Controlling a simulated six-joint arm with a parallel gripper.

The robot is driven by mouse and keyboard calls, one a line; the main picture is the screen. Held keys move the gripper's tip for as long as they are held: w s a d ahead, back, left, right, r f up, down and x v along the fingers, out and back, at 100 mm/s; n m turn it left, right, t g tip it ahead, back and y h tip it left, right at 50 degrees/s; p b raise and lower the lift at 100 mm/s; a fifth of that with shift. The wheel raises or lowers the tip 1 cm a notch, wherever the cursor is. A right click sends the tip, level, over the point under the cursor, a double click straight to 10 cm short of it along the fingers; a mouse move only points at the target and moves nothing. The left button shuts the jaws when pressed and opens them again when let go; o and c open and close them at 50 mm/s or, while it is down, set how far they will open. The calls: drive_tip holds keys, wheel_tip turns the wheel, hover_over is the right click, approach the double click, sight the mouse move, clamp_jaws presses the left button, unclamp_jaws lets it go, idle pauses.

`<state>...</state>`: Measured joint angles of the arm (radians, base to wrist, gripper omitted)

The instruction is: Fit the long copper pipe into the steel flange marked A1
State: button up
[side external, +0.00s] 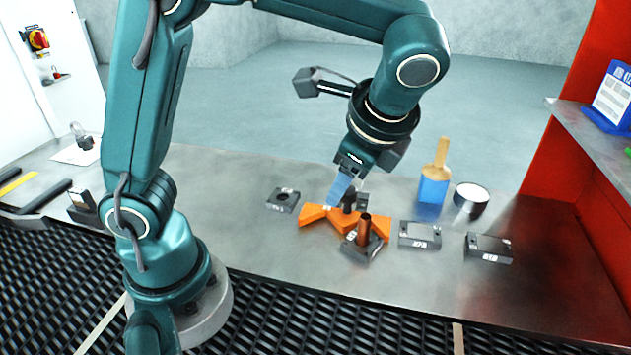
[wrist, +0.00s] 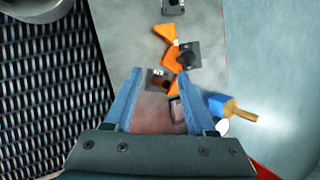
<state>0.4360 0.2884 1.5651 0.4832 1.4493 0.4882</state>
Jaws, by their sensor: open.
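A copper pipe (side external: 363,229) stands upright in a dark square flange (side external: 360,250) near the front of the bench; this flange shows between my fingertips in the wrist view (wrist: 152,85). My gripper (side external: 340,193) is open, pointing down, with blue fingers; they also show in the wrist view (wrist: 160,73). Nothing is held between them. A second flange (side external: 283,199) with an empty hole lies to the left. A dark upright cylinder (side external: 349,201) stands behind the copper pipe, by the fingers. The flange markings are too small to read, so I cannot tell which is A1.
An orange angular piece (side external: 313,214) lies around the pipe's flange. Two dark labelled blocks (side external: 420,236) (side external: 489,248) lie to the right. A blue brush with a wooden handle (side external: 435,180) and a silver cylinder (side external: 470,198) stand behind them. Black mesh belt (side external: 300,318) runs along the front.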

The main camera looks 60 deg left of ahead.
drive_tip(key=s+n+t+h, duration=0.4)
drive_tip(key=s+n+h, duration=0.1)
drive_tip(key=s+n, duration=0.4)
drive_tip(key=r+n, duration=0.1)
drive_tip(key=n, duration=0.1)
drive_tip(key=shift+a+n+t+h, duration=0.3)
drive_tip(key=shift+n+h, duration=0.1)
